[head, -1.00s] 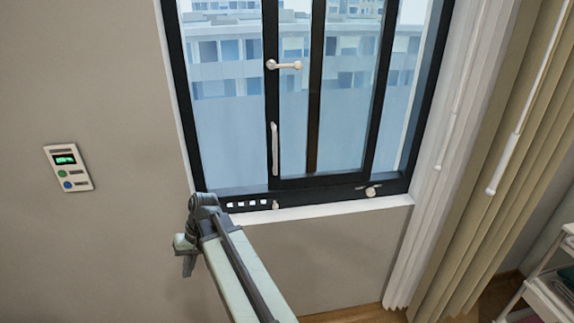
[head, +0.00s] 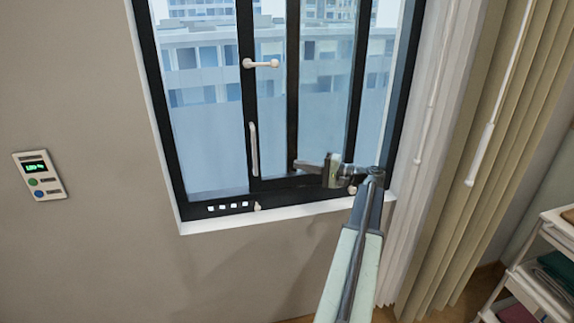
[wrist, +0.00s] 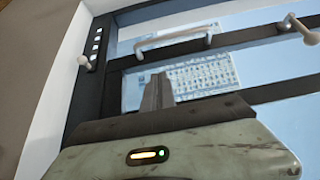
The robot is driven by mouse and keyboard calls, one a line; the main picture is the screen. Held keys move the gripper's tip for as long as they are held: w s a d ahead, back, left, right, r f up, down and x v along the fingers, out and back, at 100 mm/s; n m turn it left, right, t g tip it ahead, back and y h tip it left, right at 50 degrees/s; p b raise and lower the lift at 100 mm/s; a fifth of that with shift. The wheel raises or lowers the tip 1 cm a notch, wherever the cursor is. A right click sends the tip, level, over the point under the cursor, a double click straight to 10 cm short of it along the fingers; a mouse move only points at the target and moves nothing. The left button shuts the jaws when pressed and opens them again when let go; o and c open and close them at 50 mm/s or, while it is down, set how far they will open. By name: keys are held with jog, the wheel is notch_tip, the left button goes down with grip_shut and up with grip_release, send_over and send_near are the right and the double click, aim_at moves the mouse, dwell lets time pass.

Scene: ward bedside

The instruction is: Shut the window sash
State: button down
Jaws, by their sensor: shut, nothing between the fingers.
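The window sash is a dark-framed glass panel; its left stile (head: 247,110) stands well right of the window frame's left side (head: 156,110). The sash carries a long pale pull handle (head: 254,150) and, higher up, a pale lever handle (head: 261,63). My gripper (head: 298,165) is shut and empty. It points left in front of the lower sash, right of the pull handle in the picture; I cannot tell whether it touches. In the wrist view my gripper's fingers (wrist: 157,92) show together, with the pull handle (wrist: 175,38) beyond them.
A strip with several light squares (head: 228,207) and a small pale knob (head: 257,206) sit on the lower frame. A wall panel (head: 39,176) is at left. Curtains (head: 490,150) hang right of the window, and a shelved trolley (head: 545,270) stands at lower right.

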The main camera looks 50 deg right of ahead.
jog(key=s+a+x, duration=0.1)
jog(key=a+x, duration=0.1)
jog(key=x, duration=0.9)
jog(key=shift+w+a, duration=0.35)
jog(key=shift+a, duration=0.05)
